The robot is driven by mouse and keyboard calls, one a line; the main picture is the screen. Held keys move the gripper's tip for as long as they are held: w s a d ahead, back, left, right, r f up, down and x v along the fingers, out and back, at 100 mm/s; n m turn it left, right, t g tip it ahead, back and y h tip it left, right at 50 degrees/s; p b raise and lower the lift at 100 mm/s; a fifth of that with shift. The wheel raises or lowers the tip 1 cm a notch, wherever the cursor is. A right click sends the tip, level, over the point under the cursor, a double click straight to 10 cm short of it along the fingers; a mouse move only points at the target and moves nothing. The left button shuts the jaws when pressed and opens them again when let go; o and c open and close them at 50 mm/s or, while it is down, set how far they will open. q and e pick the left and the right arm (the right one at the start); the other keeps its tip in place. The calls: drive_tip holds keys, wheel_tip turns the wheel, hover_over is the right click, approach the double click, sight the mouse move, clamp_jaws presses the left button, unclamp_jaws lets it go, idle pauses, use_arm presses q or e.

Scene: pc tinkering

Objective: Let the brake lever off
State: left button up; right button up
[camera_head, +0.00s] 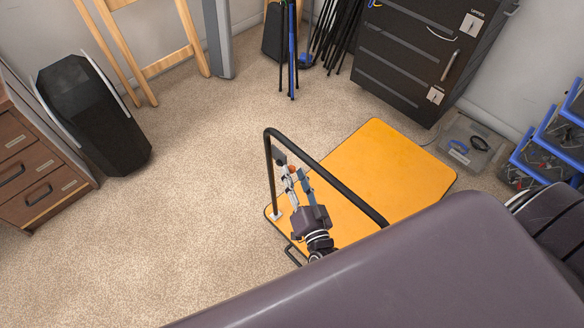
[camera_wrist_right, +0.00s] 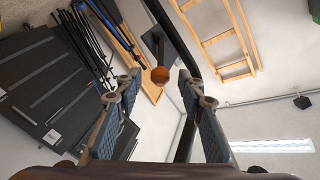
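A yellow platform cart (camera_head: 385,160) stands on the carpet with a black tubular handle (camera_head: 325,172) at its near end. What looks like the brake lever shows as an orange-red ball knob (camera_head: 292,168) by the left part of the handle. In the right wrist view the knob (camera_wrist_right: 160,75) sits on a short dark stem, just ahead of and between my fingertips. My right gripper (camera_head: 293,178) is open around that spot, with a visible gap on both sides of the knob (camera_wrist_right: 160,92). My left gripper is not in view.
The handle bar runs close beside my right fingers. A dark drawer cabinet (camera_head: 415,55) stands behind the cart, and a clear box (camera_head: 468,145) and blue bins (camera_head: 550,150) are to its right. A black case (camera_head: 92,115) is at left. Carpet left of the cart is clear.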

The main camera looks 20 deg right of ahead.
drive_tip(key=shift+w, duration=1.05)
drive_tip(key=shift+w+d, duration=0.1)
drive_tip(key=shift+w, duration=0.1)
clamp_jaws()
